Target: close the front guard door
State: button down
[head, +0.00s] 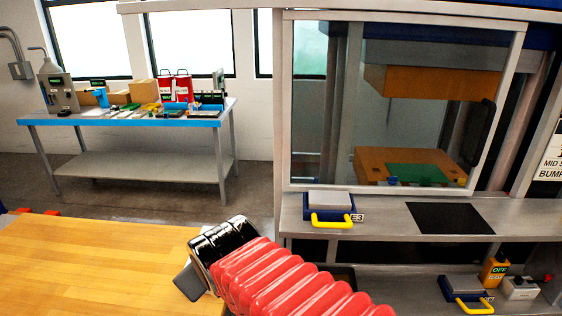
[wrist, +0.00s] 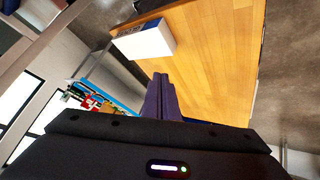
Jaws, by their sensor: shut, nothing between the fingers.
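The front guard door is a clear panel in a pale sliding frame (head: 287,110), in the head view at upper right. A dark upright handle (head: 480,132) sits near its right edge. The door covers most of the press opening; a gap shows between its right edge and the machine's right post. My gripper (head: 187,281) is low and left of the door, over the wooden table's edge and apart from the door. In the wrist view its fingers (wrist: 160,80) are together and empty, pointing over the wooden table. The door is not recognisable there.
A top rail (head: 200,4) runs left from the door. A grey ledge (head: 385,212) below holds a yellow-handled block (head: 331,207). A wooden table (head: 90,265) lies at lower left, with a white box (wrist: 146,40) on it. A cluttered blue-edged bench (head: 130,118) stands behind.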

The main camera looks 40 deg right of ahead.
jog(key=w+d+r+n+t+h, duration=0.2)
jog(key=d+n, duration=0.1)
jog(key=d, duration=0.6)
jog(key=w+d+r+n+t+h, duration=0.2)
jog(key=w+d+n+t, duration=0.1)
jog(key=d, duration=0.6)
jog(key=w+d+r+n+t+h, duration=0.2)
jog(key=d+n, duration=0.2)
jog(key=d, duration=0.5)
jog(key=shift+w+h, duration=0.25)
jog(key=shift+h, duration=0.15)
jog(key=shift+w+d, duration=0.1)
jog(key=x, duration=1)
jog(key=shift+s+d, duration=0.6)
jog(key=shift+s, duration=0.2)
jog(key=shift+s+d, duration=0.6)
jog(key=shift+s, duration=0.2)
